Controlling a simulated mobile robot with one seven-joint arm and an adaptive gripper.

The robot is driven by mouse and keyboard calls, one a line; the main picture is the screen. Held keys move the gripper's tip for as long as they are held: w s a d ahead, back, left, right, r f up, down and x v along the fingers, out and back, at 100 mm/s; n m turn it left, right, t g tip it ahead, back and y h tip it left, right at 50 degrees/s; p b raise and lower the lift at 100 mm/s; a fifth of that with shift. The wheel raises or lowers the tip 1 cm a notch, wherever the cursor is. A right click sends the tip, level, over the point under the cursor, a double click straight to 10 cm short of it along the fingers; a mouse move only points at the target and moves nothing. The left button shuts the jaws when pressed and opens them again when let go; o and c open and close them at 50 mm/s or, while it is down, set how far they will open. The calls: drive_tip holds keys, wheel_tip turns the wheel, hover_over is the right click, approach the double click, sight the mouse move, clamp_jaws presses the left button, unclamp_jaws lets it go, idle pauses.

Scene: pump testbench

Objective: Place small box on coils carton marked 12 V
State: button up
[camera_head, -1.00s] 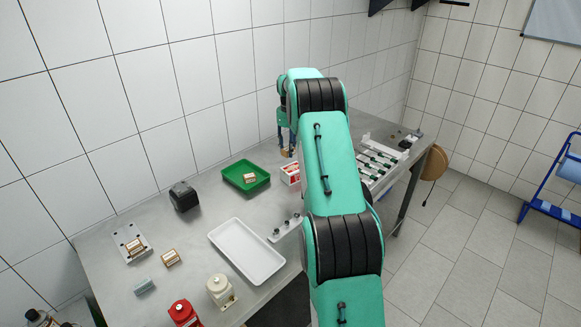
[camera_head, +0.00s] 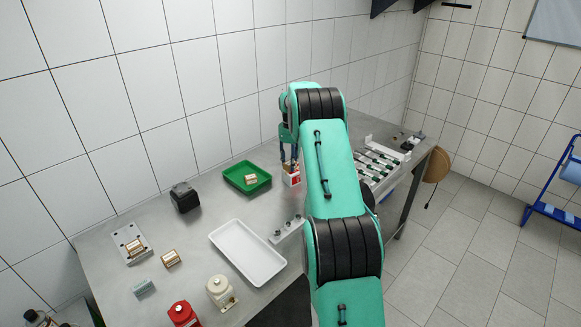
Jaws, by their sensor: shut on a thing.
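My gripper (camera_head: 289,163) points down at the back of the table, just at the top of a red-and-white carton (camera_head: 292,180). It is shut on a small brownish box (camera_head: 289,167), which shows only as a few pixels between the fingers. The small box is over the carton's top; I cannot tell whether it touches it. My arm hides the carton's right part, and its marking is too small to read.
A green tray (camera_head: 231,182) with a small tan block stands left of the carton. A white tray (camera_head: 226,237), a black device (camera_head: 185,197) and a grey block with posts (camera_head: 286,230) stand nearer. A rack (camera_head: 381,163) is on the right. Bare table lies between the trays.

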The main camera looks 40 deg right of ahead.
drive_tip(key=shift+f, duration=0.8)
drive_tip(key=shift+f, duration=0.1)
drive_tip(key=o, duration=1.1)
wheel_tip(320, 180, up, 12)
drive_tip(key=shift+r+p, duration=0.1)
drive_tip(key=shift+p, duration=0.9)
